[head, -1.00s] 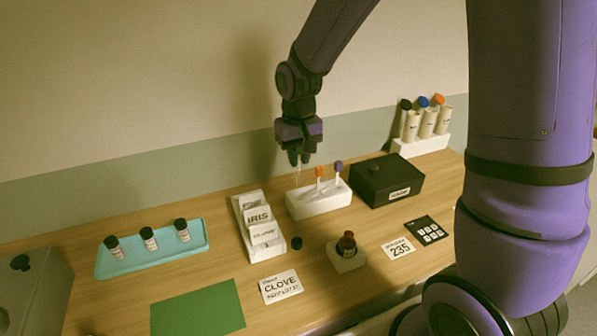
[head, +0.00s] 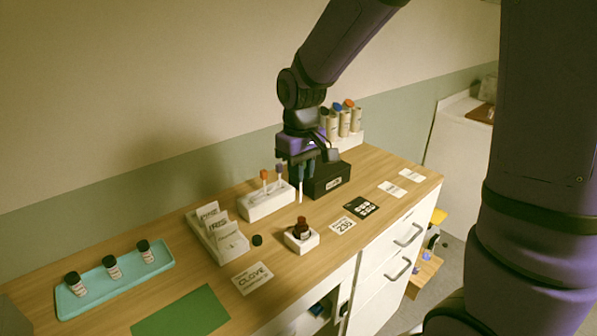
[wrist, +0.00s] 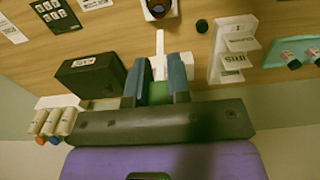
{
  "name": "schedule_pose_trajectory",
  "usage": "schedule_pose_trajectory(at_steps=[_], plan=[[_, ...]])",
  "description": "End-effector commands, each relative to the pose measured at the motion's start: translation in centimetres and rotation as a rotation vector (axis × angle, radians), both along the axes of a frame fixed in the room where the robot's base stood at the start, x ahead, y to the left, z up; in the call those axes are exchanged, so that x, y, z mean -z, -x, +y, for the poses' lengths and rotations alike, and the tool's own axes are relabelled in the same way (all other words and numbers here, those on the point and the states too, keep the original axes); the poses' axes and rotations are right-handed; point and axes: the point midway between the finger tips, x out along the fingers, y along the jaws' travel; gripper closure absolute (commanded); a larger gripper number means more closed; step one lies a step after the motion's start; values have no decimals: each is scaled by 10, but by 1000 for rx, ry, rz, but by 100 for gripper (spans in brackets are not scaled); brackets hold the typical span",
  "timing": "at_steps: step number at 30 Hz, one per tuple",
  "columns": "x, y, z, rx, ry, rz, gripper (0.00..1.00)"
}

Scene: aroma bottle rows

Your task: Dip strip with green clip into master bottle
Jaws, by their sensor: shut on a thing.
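My gripper (head: 306,178) is shut on the green clip (wrist: 160,93), seen between the two fingers in the wrist view. A white paper strip (wrist: 160,50) extends from the clip; in the head view it hangs down below the fingers. The master bottle (head: 303,228), brown and uncapped as far as I can tell, stands upright in a small white block (head: 301,241). It shows partly at the top edge of the wrist view (wrist: 158,8). The strip's tip is above and apart from the bottle, slightly behind it.
A white strip stand (head: 268,206) holds strips with orange and purple clips. A black box (head: 328,181) stands behind my gripper. A small black cap (head: 257,240) and a CLOVE card (head: 252,278) lie near the bottle. A teal tray (head: 113,283) with vials is at left.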

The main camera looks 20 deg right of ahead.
Motion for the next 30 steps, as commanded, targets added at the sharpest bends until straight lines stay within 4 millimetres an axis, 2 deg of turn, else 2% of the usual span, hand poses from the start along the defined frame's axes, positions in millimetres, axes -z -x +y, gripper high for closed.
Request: schedule_pose_trajectory(at_steps=[14,30], plan=[[2,0,0,-2,0,1,100],[31,1,0,-2,1,3,100]])
